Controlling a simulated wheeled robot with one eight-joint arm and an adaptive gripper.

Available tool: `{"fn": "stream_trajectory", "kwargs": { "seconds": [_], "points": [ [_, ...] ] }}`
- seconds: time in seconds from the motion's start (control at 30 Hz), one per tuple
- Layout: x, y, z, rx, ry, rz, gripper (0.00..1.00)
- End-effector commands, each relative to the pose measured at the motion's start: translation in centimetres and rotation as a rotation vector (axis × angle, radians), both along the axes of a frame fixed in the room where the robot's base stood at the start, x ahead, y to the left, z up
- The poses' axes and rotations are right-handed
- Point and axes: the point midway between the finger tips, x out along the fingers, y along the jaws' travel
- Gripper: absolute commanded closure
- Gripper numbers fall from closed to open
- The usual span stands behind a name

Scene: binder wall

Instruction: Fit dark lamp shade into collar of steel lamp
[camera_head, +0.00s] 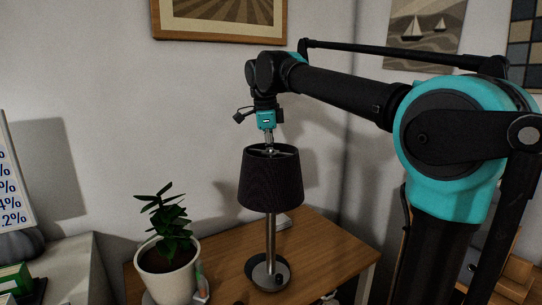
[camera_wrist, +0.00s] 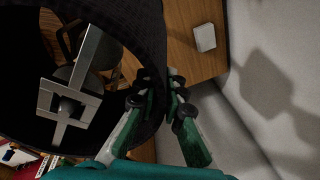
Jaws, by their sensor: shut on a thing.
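The dark lamp shade (camera_head: 270,182) is nearly upright, its lower edge around or in front of the upper steel lamp pole (camera_head: 270,238). The lamp's round base (camera_head: 268,274) stands on the wooden table. My gripper (camera_head: 268,142) is above the shade, pointing down. In the wrist view my gripper (camera_wrist: 163,97) is shut on the shade's wall (camera_wrist: 148,38) at its upper rim. Pale metal crossbars with a square centre (camera_wrist: 68,106) show inside the shade. The collar is hidden or too small to make out, so I cannot tell whether the shade is seated in it.
A small white object (camera_wrist: 204,37) lies on the tabletop near the wall. Framed pictures (camera_head: 220,18) hang behind. The tabletop right of the lamp is mostly clear.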

Motion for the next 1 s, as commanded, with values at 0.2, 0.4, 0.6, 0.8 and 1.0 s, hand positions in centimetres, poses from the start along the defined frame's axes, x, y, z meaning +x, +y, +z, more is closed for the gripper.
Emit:
{"fn": "stream_trajectory", "kwargs": {
  "seconds": [0.2,0.4,0.6,0.8,1.0],
  "points": [
    [0.0,0.0,-0.5,0.000,0.000,0.000,1.00],
    [0.0,0.0,-0.9,0.000,0.000,0.000,1.00],
    [0.0,0.0,-1.4,0.000,0.000,0.000,1.00],
    [0.0,0.0,-1.7,0.000,0.000,0.000,0.88],
    [0.0,0.0,-1.7,0.000,0.000,0.000,0.66]
  ]
}}
